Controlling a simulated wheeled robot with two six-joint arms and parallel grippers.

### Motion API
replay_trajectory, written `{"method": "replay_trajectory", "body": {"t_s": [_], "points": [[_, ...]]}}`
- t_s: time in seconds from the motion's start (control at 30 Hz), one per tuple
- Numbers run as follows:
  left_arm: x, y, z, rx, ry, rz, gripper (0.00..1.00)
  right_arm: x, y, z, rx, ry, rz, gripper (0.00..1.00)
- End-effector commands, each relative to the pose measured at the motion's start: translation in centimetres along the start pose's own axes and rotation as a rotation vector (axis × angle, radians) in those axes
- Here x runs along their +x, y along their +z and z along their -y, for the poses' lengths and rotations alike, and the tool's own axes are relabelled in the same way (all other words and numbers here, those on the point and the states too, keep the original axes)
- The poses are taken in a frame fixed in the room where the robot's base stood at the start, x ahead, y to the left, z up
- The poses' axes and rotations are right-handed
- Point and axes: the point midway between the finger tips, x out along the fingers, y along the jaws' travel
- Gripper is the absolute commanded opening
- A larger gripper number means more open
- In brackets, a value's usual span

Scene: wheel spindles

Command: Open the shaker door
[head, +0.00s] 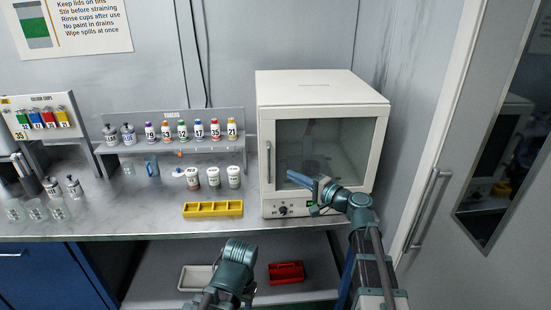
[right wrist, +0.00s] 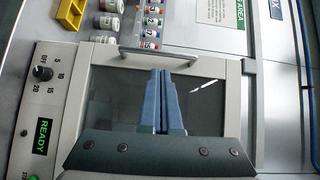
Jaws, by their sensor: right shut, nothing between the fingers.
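The shaker (head: 322,88) is a white box on the counter with a dark glass door (head: 350,150). The door looks closed. Its upright bar handle (head: 268,162) is on the left side, and the handle (right wrist: 172,58) also shows near the top of the right wrist view. My right gripper (head: 290,175) is in front of the door, to the right of the handle. Its blue fingers (right wrist: 161,72) are shut with nothing between them, tips pointing toward the handle. Whether they touch the door is unclear. Only a teal part of my left arm shows; its fingers are hidden.
A knob (head: 283,210) and a green READY display (right wrist: 41,136) are below the door. A yellow tray (head: 213,209) and white jars (head: 234,177) stand left of the shaker. A wall and a cabinet door handle (head: 427,208) are close on the right.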

Motion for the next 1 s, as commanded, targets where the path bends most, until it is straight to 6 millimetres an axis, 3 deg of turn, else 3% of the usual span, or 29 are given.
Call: {"method": "replay_trajectory", "body": {"t_s": [0.1, 0.27, 0.7, 1.0], "points": [[-0.1, 0.0, 0.0, 0.000, 0.000, 0.000, 0.50, -0.3, -1.2, 0.8, 0.023, -0.030, -0.027, 0.00], [-0.1, 0.0, 0.0, 0.000, 0.000, 0.000, 0.50, 0.0, -1.2, 0.8, 0.025, -0.032, -0.028, 0.00], [-0.1, 0.0, 0.0, 0.000, 0.000, 0.000, 0.50, 6.9, -1.4, 1.0, 0.024, -0.031, -0.024, 0.00], [-0.1, 0.0, 0.0, 0.000, 0.000, 0.000, 0.50, 9.5, -1.4, 1.1, 0.024, -0.031, -0.026, 0.00]]}}
